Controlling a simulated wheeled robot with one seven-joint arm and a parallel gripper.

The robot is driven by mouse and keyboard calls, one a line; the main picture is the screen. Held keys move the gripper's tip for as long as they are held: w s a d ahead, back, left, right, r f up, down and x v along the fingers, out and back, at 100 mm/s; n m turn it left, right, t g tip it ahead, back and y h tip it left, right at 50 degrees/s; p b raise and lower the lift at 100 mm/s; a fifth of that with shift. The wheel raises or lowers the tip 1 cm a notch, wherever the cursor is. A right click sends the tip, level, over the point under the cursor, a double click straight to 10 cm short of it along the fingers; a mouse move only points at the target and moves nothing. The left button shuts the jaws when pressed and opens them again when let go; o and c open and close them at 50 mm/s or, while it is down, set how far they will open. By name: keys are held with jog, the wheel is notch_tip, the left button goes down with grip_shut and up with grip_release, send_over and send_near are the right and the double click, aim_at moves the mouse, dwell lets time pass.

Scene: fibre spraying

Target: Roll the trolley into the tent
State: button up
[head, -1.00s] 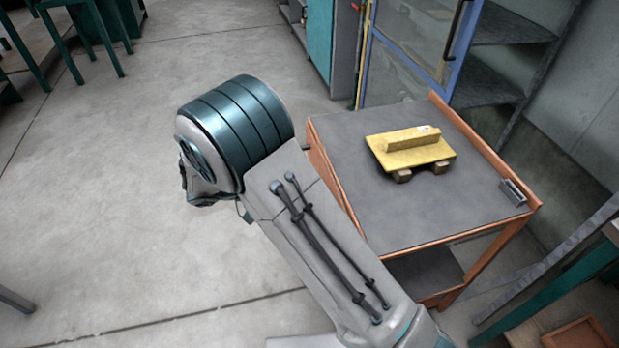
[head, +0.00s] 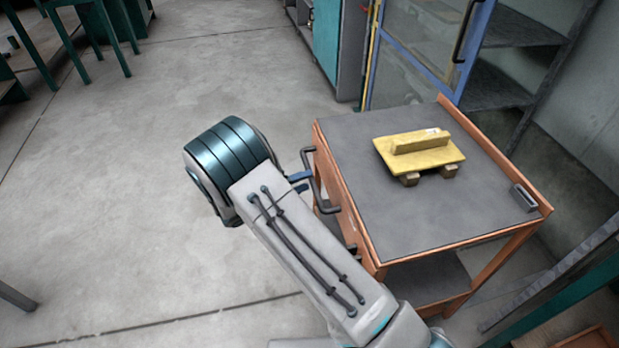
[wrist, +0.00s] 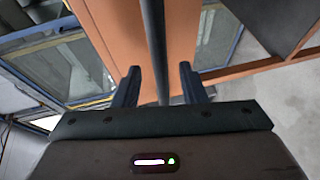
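The trolley (head: 345,135) is an orange-framed cart with a grey top and a lower shelf, standing right of my arm. Its dark bar handle (head: 316,190) sticks out from its left side. My gripper (head: 302,182) is at this handle, mostly hidden behind my arm in the head view. In the wrist view the handle bar (wrist: 159,50) runs between the two fingers of my gripper (wrist: 159,82), with gaps on both sides, so it is open around the bar. A blue-framed enclosure with clear panels (head: 415,60) stands behind the trolley; I cannot tell whether it is the tent.
A yellow block on a plate (head: 420,152) with wooden feet rests on the trolley top, beside a small grey holder (head: 524,197). Dark shelves (head: 495,85) stand at the back right. A teal cabinet (head: 327,40) is behind.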

aim_at(311, 179)
jog(key=shift+x, duration=1.75)
